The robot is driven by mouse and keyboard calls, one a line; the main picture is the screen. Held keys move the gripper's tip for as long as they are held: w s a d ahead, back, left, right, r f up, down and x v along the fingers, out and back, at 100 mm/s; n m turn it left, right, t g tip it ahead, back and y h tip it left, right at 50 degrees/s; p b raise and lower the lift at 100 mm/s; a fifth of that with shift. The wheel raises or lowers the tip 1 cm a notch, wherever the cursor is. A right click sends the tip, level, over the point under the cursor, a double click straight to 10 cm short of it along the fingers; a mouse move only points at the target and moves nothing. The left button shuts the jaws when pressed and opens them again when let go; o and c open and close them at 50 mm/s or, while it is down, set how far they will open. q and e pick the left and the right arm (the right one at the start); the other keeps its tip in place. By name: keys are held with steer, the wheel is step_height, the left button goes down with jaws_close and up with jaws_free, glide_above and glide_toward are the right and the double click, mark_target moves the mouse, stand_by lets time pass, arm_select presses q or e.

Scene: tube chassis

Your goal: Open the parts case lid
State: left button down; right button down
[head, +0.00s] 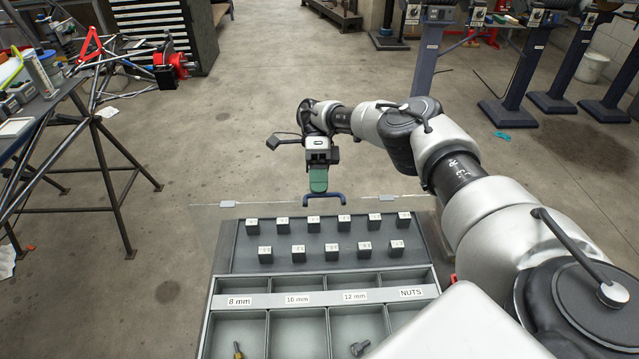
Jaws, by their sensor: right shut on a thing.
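The parts case (276,300) stands in front of me at the bottom centre, with its grey compartments showing. Its clear lid (208,222) shows at the far side, its far edge reaching out wider than the case. How far it is tilted is hard to tell. A blue handle (340,199) sits at the middle of that edge. My right gripper (319,186) reaches in from the right and is shut on the handle, its green fingers pointing down. The fingers hide part of the handle. My left gripper is out of view.
Small dark labelled blocks (298,253) stand in two rows at the back of the case. A brass bolt (238,351) and a grey bolt (360,348) lie in front compartments. A workbench (45,105) stands at left; the floor beyond the case is clear.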

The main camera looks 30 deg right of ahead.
steer(key=shift+s+a+f, duration=0.15)
steer(key=shift+s+f, duration=0.05)
steer(key=shift+f, duration=0.4)
steer(key=shift+s+a+f, duration=0.1)
steer(key=shift+s+f, duration=0.05)
steer(key=shift+f, duration=0.4)
steer(key=c, duration=1.2)
jaws_free()
steer(key=shift+w+d+f, duration=0.1)
steer(key=shift+w+f, duration=0.1)
steer(key=shift+r, duration=0.1)
steer(key=r, duration=0.3)
steer(key=r+p, duration=0.1)
steer(key=r, duration=0.1)
steer(key=shift+s+d, duration=0.15)
steer(key=shift+d, duration=0.15)
steer(key=s+d+r, duration=0.1)
steer(key=s+r, duration=0.1)
steer(key=s, duration=0.1)
steer(key=s+d+r, duration=0.2)
steer(key=s, duration=0.1)
steer(key=s+d+r, duration=0.1)
steer(key=s+r, duration=0.1)
steer(key=shift+s+d+r, duration=0.15)
steer(key=shift+s, duration=0.25)
steer(key=shift+s+d+r+p, duration=0.3)
steer(key=shift+s+r, duration=0.05)
steer(key=shift+s, duration=0.2)
